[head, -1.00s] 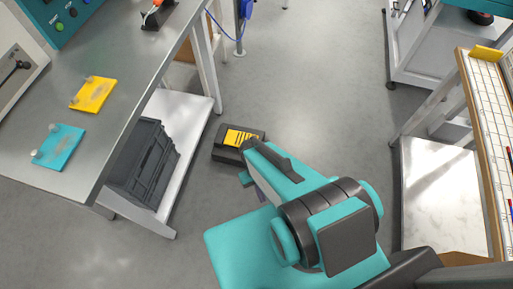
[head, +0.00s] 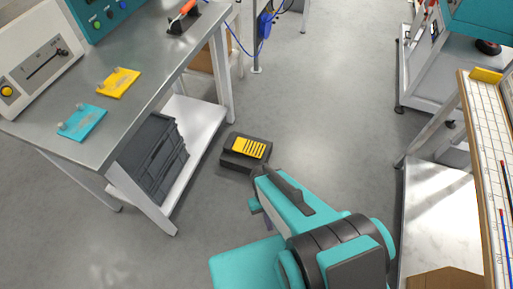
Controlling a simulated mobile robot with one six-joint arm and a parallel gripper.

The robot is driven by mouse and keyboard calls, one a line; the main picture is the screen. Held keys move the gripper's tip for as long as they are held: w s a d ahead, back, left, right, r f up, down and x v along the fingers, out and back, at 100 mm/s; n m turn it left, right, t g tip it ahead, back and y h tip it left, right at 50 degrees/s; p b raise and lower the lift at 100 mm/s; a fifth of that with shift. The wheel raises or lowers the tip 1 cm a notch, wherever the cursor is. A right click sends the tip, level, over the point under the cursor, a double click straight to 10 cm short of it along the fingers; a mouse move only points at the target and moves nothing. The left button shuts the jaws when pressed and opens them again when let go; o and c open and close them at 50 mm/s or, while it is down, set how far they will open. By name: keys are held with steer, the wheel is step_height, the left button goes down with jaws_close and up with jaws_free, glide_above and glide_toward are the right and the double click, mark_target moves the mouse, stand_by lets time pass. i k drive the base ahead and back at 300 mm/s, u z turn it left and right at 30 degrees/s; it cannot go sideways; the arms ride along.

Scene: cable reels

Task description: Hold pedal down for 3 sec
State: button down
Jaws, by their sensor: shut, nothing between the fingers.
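The pedal (head: 249,148) is a black foot unit with a yellow striped tread, on the grey floor beside the workbench's lower shelf. My gripper (head: 257,173) is in the lower middle of the head view, at the end of my teal and black arm. Its tip is just below and right of the pedal in the picture. Its fingers are small and partly hidden by the arm, and they look closed with nothing held. The pedal's yellow top is fully visible. I cannot tell whether the tip touches the pedal's near edge.
A steel workbench (head: 52,124) with teal and yellow plates stands at left. A dark grey crate (head: 155,160) sits on its lower shelf. A blue cable (head: 236,40) hangs at the back. A table with a gridded top (head: 489,120) stands at right. Open floor lies between.

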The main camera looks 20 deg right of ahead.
mark_target(255, 149)
steer(key=z, duration=0.25)
steer(key=i, duration=0.95)
steer(key=z, duration=0.1)
steer(key=k, duration=0.9)
steer(key=u, duration=0.25)
steer(key=i, duration=0.3)
steer(key=z, duration=0.1)
